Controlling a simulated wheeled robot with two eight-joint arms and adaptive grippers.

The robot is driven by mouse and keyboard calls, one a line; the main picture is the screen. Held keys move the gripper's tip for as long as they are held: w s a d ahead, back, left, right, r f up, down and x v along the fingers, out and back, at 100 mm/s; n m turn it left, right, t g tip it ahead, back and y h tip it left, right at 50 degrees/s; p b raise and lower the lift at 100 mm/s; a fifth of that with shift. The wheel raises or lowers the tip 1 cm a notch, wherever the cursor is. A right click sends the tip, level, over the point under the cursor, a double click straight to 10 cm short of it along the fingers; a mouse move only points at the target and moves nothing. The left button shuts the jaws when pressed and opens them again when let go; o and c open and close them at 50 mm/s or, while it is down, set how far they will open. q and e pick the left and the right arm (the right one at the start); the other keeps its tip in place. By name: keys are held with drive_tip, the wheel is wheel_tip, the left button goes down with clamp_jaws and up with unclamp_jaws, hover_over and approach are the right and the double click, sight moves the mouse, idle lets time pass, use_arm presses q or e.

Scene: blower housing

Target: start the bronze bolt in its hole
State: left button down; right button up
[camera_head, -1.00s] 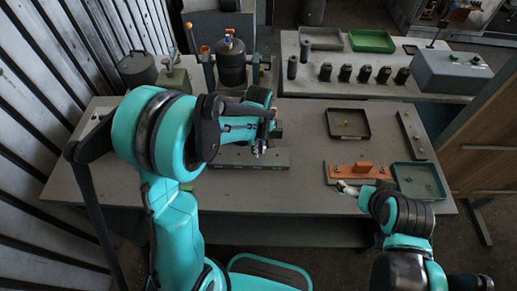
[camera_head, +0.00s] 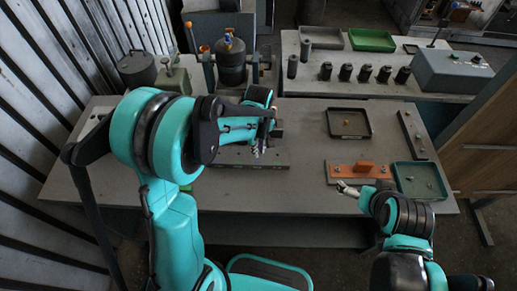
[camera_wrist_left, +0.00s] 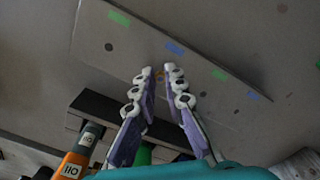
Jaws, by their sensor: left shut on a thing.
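My left gripper (camera_head: 258,152) is over the grey block (camera_head: 275,167) near the middle of the bench. In the left wrist view its fingertips (camera_wrist_left: 158,76) are close together, shut on a small bronze piece (camera_wrist_left: 160,75), which looks like the bronze bolt and is mostly hidden. Beyond the tips is a grey plate face (camera_wrist_left: 135,42) with holes and green and blue marks. I cannot tell whether the bolt touches a hole. My right gripper (camera_head: 347,189) is low at the front right, by a plate with an orange block (camera_head: 363,168); its finger gap is too small to judge.
A dark canister (camera_head: 231,62) stands behind the block. The bench between block and trays is clear.

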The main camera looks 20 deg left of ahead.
use_arm(q)
drive_tip(key=shift+f, duration=0.2)
drive_tip(key=c, duration=1)
unclamp_jaws()
drive_tip(key=shift+r, duration=0.1)
drive_tip(key=shift+r+p, duration=2.8)
drive_tip(key=shift+r, duration=1.15)
